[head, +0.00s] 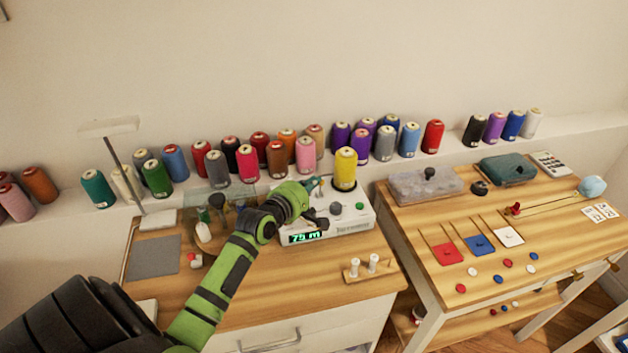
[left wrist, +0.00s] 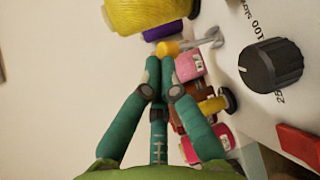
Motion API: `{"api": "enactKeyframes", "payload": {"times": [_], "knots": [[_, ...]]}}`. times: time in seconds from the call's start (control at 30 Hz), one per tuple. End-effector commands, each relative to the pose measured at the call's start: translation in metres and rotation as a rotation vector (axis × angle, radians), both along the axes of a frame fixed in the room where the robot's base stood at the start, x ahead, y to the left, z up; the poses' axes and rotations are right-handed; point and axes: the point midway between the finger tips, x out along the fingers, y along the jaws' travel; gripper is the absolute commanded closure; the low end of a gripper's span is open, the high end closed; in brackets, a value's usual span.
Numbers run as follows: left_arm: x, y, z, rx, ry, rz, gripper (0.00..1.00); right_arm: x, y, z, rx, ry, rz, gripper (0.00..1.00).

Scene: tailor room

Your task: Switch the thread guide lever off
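The white winding machine (head: 352,217) stands on the left table, with a lit green display and a yellow thread cone (head: 346,168) on top. In the left wrist view, a small metal lever with a yellow-orange end (left wrist: 190,45), likely the thread guide lever, sticks out from the machine near the yellow cone (left wrist: 148,15). My left gripper (head: 313,184) is over the machine's back left. In the left wrist view its fingertips (left wrist: 160,70) are together and empty, close to the lever's end; contact cannot be told. In the head view the lever is not clear. My right gripper is not in view.
A black dial (left wrist: 270,65) and a red switch (left wrist: 300,145) are on the machine. Thread cones line the shelf behind. A wooden stand with white bobbins (head: 365,268) is in front. Another table (head: 450,295) with colored pieces stands right.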

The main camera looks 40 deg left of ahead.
Motion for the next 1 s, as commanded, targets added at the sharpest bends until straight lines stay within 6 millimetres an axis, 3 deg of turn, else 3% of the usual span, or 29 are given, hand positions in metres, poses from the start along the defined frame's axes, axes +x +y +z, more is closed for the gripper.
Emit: {"api": "enactKeyframes", "payload": {"times": [0.03,0.2,0.63,1.0], "knots": [[0.003,0.003,0.014,-0.033,0.027,0.001,1.00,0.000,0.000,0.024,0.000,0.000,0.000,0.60],[0.011,0.012,0.014,-0.154,0.128,0.001,1.00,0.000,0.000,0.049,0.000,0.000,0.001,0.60],[0.019,0.022,0.006,-0.151,0.128,0.000,1.00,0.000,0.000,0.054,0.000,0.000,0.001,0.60],[0.019,0.022,0.018,-0.151,0.128,0.000,1.00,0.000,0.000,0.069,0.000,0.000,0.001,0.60]]}}
